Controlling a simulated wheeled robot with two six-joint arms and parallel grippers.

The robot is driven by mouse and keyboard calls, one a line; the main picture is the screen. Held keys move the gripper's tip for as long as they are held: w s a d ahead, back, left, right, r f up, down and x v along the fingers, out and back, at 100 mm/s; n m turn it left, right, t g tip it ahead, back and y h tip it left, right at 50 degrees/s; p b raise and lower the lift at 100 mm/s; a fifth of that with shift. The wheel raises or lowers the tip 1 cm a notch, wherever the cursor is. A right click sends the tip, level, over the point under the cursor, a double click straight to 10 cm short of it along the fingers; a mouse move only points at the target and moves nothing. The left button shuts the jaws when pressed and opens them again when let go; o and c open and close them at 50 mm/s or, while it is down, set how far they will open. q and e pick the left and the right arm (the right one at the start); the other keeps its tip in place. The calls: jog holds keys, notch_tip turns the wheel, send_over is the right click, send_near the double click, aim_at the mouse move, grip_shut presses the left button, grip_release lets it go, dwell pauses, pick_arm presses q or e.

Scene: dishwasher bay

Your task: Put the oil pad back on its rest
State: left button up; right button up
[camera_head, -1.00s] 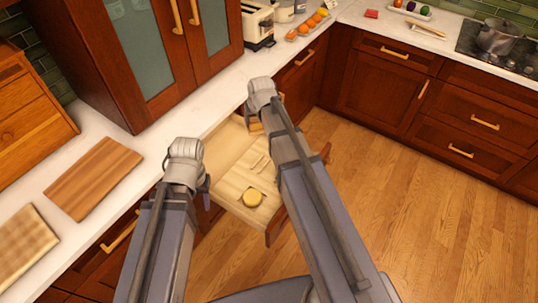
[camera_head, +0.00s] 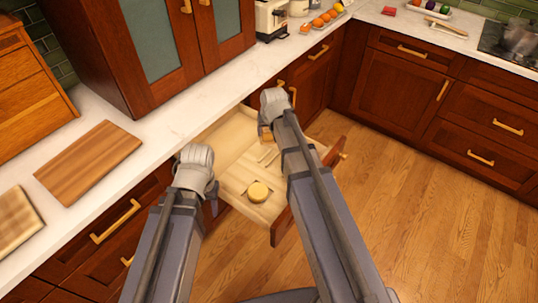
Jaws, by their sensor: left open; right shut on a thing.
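An open pale wood drawer (camera_head: 238,157) holds a round yellow piece (camera_head: 258,191) on a small dark patch near its front. I cannot tell surely whether this is the oil pad or part of its rest. My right gripper (camera_head: 267,124) is over the drawer's back part, shut, with a small golden-brown thing (camera_head: 265,135) just below it. Its wrist and arm hide the fingers, so the held thing is not clear. My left gripper (camera_head: 211,203) is open at the drawer's left side, its fingers mostly hidden by the wrist.
Thin pale sticks (camera_head: 268,155) lie in the drawer. The white counter (camera_head: 150,140) runs along the drawer's back left, with a cutting board (camera_head: 88,162) on it. A tall glass-door cabinet (camera_head: 150,45) stands above. Wooden floor (camera_head: 430,220) is clear at right.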

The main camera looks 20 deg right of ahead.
aim_at(269, 139)
notch_tip(269, 139, down, 6)
jog(key=b, duration=0.4)
jog(key=shift+r+b, duration=0.2)
jog(key=shift+b, duration=0.15)
notch_tip(269, 139, down, 4)
jog(key=b, duration=0.3)
jog(key=shift+r+b, duration=0.2)
jog(key=shift+b, duration=0.15)
jog(key=shift+f, duration=0.2)
jog(key=o, duration=1.2)
jog(key=shift+r, duration=0.1)
